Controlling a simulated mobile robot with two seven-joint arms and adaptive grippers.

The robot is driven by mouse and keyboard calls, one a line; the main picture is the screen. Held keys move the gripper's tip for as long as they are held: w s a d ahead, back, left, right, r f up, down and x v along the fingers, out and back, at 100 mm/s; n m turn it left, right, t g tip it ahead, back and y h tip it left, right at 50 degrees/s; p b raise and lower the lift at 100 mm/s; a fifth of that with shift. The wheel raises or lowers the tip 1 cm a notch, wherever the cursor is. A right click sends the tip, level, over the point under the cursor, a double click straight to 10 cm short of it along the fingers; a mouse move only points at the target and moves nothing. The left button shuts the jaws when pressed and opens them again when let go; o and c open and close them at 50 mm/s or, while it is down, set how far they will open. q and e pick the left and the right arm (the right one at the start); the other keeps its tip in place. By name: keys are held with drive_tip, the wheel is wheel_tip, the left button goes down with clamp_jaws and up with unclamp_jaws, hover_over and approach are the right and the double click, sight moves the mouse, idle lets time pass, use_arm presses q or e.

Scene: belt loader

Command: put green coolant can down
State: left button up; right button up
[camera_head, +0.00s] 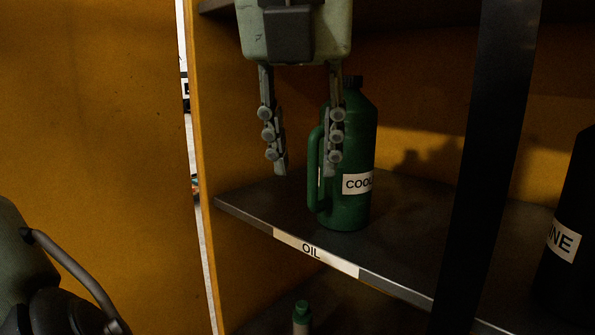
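The green coolant can (357,212) stands upright on the dark shelf (400,250), behind the shelf label "OIL" (312,251). It has a black cap, a white label partly reading "COOL", and a handle on its left side. My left gripper (305,172) hangs fingers-down from the top of the view. Its fingers are spread apart. The right finger overlaps the can near the handle, and the left finger is clear of the handle with a visible gap. I cannot tell whether the right finger touches the can. My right gripper is not in view.
A dark upright post (490,150) crosses the front of the shelf to the right. A black container (572,225) with a label ending "NE" stands at the right edge. A small green-capped bottle (301,316) is below the shelf. An orange panel (90,120) fills the left.

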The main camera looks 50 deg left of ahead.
use_arm(q)
drive_tip(key=s+d, duration=0.1)
drive_tip(key=s, duration=0.1)
drive_tip(key=s+d, duration=0.2)
drive_tip(key=shift+d+b, duration=0.1)
drive_tip(key=shift+b, duration=0.2)
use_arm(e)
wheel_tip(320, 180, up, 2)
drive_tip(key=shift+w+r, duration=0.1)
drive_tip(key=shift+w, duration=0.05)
use_arm(q)
drive_tip(key=shift+w, duration=0.1)
